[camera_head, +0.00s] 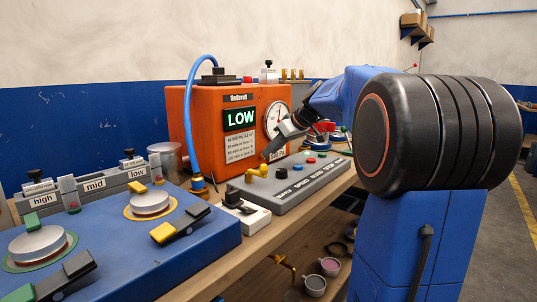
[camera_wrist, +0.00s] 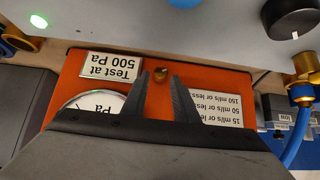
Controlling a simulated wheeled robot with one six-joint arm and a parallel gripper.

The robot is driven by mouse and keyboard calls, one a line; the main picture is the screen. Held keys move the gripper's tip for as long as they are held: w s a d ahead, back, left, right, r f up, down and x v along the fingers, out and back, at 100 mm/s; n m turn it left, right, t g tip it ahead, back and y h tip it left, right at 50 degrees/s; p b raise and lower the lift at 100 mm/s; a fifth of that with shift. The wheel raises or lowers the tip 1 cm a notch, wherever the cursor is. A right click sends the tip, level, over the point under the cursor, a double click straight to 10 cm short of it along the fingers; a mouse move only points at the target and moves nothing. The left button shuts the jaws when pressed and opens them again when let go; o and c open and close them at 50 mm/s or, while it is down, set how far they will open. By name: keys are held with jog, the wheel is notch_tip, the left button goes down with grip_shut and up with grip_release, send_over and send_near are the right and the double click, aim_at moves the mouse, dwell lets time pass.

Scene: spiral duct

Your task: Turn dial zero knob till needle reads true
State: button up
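The orange test unit (camera_head: 208,105) stands on the bench with a lit green LOW display (camera_head: 239,118). Its round white dial (camera_head: 275,115) is on the right-hand face, partly behind my arm; I cannot read the needle well. In the wrist view the picture is upside down, and the dial (camera_wrist: 95,103) is mostly covered by my gripper body.
A grey panel with buttons (camera_head: 300,182) lies in front of the unit. A blue hose (camera_head: 188,110) arches at its left. A blue table unit (camera_head: 110,240) with two round discs fills the left foreground.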

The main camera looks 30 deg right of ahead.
jog(key=shift+x, duration=1.45)
grip_shut()
jog(key=shift+a+r, duration=0.1)
jog(key=h, duration=0.1)
jog(key=n+t+h, duration=0.1)
jog(key=shift+s+a+n+h, duration=0.1)
jog(key=shift+a+n+h, duration=0.2)
jog(key=shift+a, duration=0.05)
jog(key=shift+s+a+f+n+t+h, duration=0.15)
jog(key=shift+n+t+h, duration=0.35)
jog(key=shift+h, duration=0.25)
jog(key=shift+w+a+f+n+t+h, duration=0.15)
jog(key=shift+n+t+h, duration=0.35)
jog(key=shift+h, duration=0.25)
jog(key=shift+s+n+t+h, duration=0.1)
jog(key=shift+n+t+h, duration=0.2)
jog(key=shift+h, duration=0.1)
